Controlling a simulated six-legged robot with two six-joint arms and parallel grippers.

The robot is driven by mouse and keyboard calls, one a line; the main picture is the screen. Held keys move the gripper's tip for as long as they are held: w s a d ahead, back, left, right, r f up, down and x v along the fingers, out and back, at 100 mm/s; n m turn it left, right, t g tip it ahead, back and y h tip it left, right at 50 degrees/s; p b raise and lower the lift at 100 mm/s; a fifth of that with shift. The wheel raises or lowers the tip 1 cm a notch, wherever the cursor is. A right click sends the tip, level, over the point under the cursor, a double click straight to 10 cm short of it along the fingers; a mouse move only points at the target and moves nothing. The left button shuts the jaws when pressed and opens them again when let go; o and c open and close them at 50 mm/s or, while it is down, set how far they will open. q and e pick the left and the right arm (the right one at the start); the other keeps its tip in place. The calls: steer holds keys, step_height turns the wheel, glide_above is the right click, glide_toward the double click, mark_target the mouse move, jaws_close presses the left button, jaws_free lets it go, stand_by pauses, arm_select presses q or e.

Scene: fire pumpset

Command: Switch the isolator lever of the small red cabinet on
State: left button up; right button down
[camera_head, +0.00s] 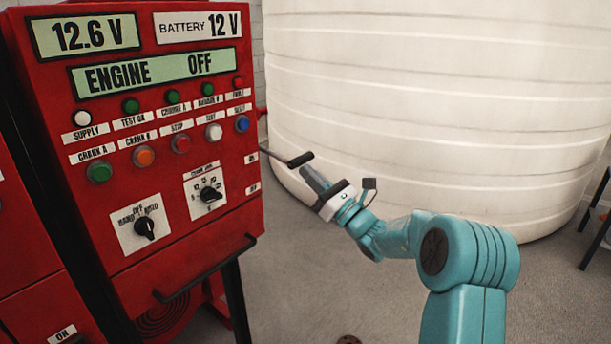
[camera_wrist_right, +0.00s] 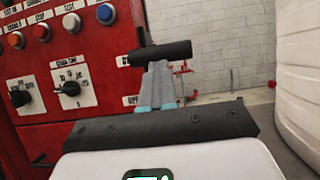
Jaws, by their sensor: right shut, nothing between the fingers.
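The red cabinet (camera_head: 150,75) with displays and knobs fills the left of the head view; its front also shows in the right wrist view (camera_wrist_right: 95,95). The isolator lever (camera_head: 300,159) sticks out from its right side, a thin rod ending in a black grip. That grip lies across the right wrist view (camera_wrist_right: 160,53). My right gripper (camera_head: 309,173) is shut and empty, its fingertips just below the grip. In the wrist view the fingertips (camera_wrist_right: 158,68) meet the grip's lower edge; I cannot tell whether they touch. My left gripper is out of view.
A large white ribbed tank (camera_head: 440,100) stands behind the lever. A black rail (camera_head: 205,270) runs along the cabinet's lower front. Small labels (camera_head: 252,173) sit on the front's right edge, their text hard to read. Grey floor (camera_head: 310,290) is open between cabinet and arm.

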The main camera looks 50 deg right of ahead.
step_height(320, 180, up, 14)
steer(key=w+g+p, duration=0.1)
steer(key=g+p, duration=0.6)
steer(key=p, duration=1.4)
steer(key=shift+w+r, duration=0.25)
steer(key=shift+w, duration=0.15)
steer(key=shift+a, duration=0.1)
